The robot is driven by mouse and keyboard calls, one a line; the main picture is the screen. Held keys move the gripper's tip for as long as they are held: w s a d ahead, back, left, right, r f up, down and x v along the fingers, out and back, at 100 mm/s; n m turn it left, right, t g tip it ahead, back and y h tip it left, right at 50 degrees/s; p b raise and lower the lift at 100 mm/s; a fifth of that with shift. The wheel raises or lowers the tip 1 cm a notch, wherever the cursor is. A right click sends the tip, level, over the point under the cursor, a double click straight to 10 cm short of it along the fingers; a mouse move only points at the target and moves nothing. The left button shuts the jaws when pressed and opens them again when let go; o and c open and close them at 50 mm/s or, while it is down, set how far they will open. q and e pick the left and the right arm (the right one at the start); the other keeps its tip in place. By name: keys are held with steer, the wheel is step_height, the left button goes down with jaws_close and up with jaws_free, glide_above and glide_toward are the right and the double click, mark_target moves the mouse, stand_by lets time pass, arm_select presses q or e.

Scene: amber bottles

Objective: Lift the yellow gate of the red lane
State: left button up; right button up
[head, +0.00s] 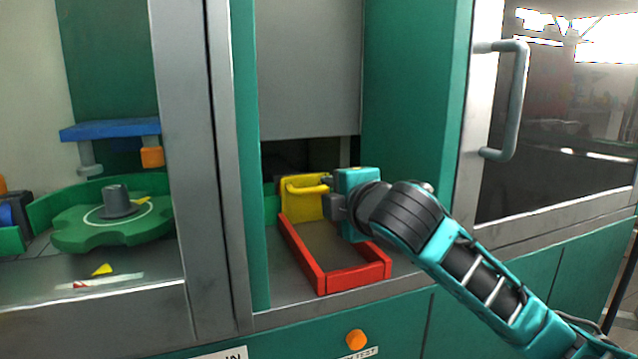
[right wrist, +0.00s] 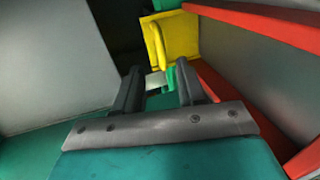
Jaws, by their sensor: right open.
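The yellow gate (head: 303,201) stands upright at the back end of the red lane (head: 350,279), with a yellow handle bar across its front. The gate also shows at the top of the right wrist view (right wrist: 182,36), with its handle on its left side. The red lane's wall runs down the right of that view (right wrist: 258,88). My right gripper (head: 331,196) is beside the gate's right edge in the head view. In the right wrist view my right gripper (right wrist: 157,92) is open, with nothing seen between its fingers. My left gripper is not in view.
A grey panel (head: 309,70) hangs above the dark opening behind the gate. Green walls and a steel post (head: 189,150) flank the bay. A green star wheel (head: 115,225) is at the left. A door handle (head: 517,100) is at the right. The lane floor looks empty.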

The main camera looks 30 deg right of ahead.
mark_target(316, 190)
steer(key=x, duration=0.7)
steer(key=shift+w+f, duration=0.1)
steer(key=shift+w, duration=0.1)
jaws_close()
stand_by(0.5)
